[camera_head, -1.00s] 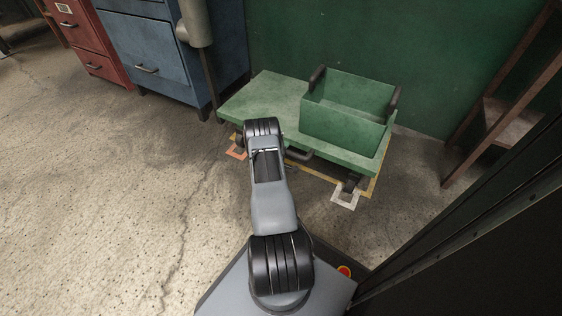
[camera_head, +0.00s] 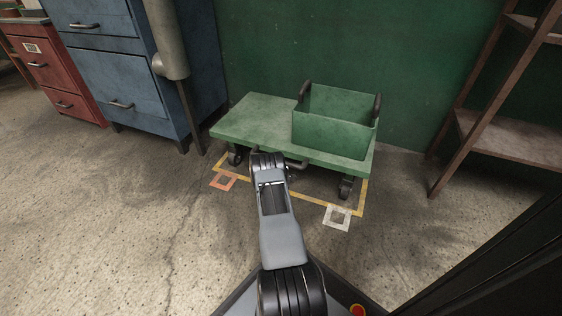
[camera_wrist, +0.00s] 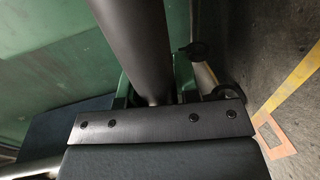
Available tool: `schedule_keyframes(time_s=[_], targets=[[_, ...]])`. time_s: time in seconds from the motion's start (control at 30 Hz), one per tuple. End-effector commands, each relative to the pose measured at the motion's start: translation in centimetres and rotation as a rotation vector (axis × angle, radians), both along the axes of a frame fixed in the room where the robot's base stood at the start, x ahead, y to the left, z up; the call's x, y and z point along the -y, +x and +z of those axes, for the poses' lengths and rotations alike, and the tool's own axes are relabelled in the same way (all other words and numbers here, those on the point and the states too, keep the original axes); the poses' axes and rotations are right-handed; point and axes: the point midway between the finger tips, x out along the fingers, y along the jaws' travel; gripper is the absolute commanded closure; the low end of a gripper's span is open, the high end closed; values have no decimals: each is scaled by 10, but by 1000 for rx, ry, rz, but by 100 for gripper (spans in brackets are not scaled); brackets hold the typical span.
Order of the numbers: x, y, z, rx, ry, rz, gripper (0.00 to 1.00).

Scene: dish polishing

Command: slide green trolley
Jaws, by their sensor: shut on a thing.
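The green trolley (camera_head: 250,122) stands on its casters against the green wall, with a flat deck and an open green box (camera_head: 335,135) on its right part. A dark handle (camera_head: 297,164) sticks out at its near edge. My gripper is hidden behind my arm in the head view. In the wrist view my gripper (camera_wrist: 155,108) is shut on a dark bar, the trolley handle (camera_wrist: 135,40). The green deck shows at the left there, and a caster (camera_wrist: 230,98) at the right.
Yellow floor lines with an orange square (camera_head: 222,182) and a white square (camera_head: 337,217) lie at the trolley's near side. A blue cabinet (camera_head: 120,85) and a grey post (camera_head: 165,45) stand left, a brown shelf (camera_head: 500,145) right. The floor at front left is clear.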

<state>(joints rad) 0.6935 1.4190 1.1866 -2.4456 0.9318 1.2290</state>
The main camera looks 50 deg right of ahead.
Motion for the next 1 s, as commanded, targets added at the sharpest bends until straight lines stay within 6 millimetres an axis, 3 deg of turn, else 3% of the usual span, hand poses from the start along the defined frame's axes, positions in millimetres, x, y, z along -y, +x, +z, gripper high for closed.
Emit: schedule_keyframes(time_s=[0.13, 0.17, 0.4, 0.77, 1.0], targets=[[5, -2, 3, 6, -6, -8, 100], [5, -2, 3, 6, -6, -8, 69], [0, 2, 2, 4, -5, 3, 46], [-8, 1, 5, 1, -3, 6, 45], [-47, -12, 16, -1, -1, 7, 45]])
